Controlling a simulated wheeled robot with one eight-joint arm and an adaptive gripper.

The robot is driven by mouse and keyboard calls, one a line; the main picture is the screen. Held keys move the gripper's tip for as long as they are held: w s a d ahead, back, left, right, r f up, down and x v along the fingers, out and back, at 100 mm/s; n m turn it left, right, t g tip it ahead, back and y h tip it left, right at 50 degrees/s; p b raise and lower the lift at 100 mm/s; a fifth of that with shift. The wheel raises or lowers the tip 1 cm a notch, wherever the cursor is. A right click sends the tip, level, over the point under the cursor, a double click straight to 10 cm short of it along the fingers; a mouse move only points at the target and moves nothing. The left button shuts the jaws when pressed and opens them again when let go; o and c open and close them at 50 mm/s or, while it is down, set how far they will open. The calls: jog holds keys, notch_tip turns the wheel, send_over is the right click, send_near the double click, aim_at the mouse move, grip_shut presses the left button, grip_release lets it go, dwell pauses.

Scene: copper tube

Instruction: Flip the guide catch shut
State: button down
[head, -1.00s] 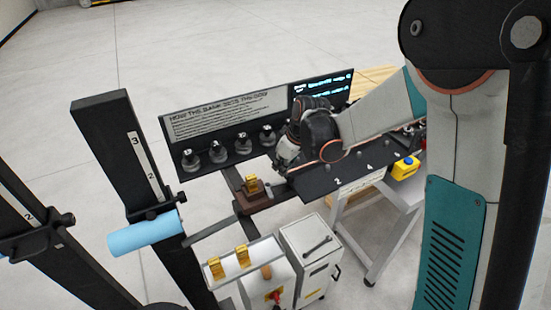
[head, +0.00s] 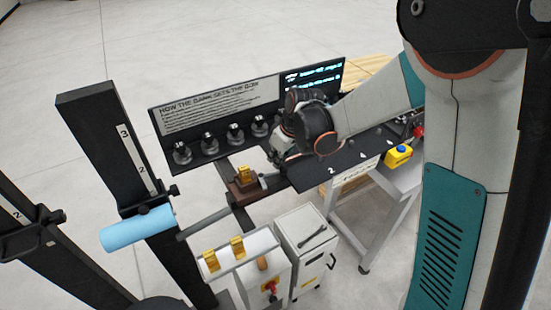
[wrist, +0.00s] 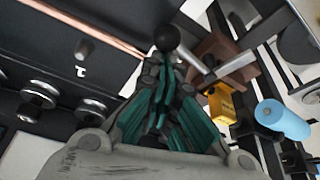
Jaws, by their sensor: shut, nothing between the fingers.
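A brown block (head: 240,190) carries a small yellow catch-like piece (head: 243,174) in the head view. In the wrist view the brown block (wrist: 218,55) and the yellow piece (wrist: 222,104) are to the right of my fingers. A silver lever (wrist: 196,66) with a black ball knob (wrist: 167,38) reaches from the block towards my fingertips. My gripper (wrist: 163,68) is shut and empty, its teal fingers just below the knob; I cannot tell whether they touch it. In the head view my wrist hides the fingertips. I cannot tell which part is the guide catch.
A light blue roller (head: 138,229) sits by a numbered black post (head: 115,150). A copper tube (wrist: 90,28) crosses the wrist view. Two gold pieces, one of them on the left (head: 211,259), stand on a white cabinet. A black panel (head: 240,115) stands behind the bench.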

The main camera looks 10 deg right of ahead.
aim_at(281, 168)
jog(key=shift+s+d+m, duration=0.15)
jog(key=shift+s+m, duration=0.1)
jog(key=shift+m, duration=0.15)
jog(key=m+b, duration=0.1)
jog(key=s+m+b, duration=0.1)
jog(key=shift+s+d+f+m+t+h, duration=0.1)
jog(key=shift+s+d+m+t+h, duration=0.1)
jog(key=shift+m+t+h, duration=0.15)
jog(key=s+m+h+b, duration=0.1)
jog(key=m, duration=0.1)
jog(key=s+m, duration=0.1)
jog(key=m, duration=0.1)
jog(key=shift+s+d+h+b, duration=0.15)
jog(key=shift+s+h+b, duration=0.05)
jog(key=shift+h+b, duration=0.2)
jog(key=s+m, duration=0.1)
jog(key=m, duration=0.1)
jog(key=s+a+m+h+b, duration=0.1)
jog(key=m, duration=0.1)
jog(key=s+m+h+b, duration=0.1)
jog(key=m, duration=0.1)
jog(key=shift+s+a+m, duration=0.25)
jog(key=shift+m, duration=0.1)
jog(key=shift+s+a, duration=0.1)
jog(key=shift+a, duration=0.05)
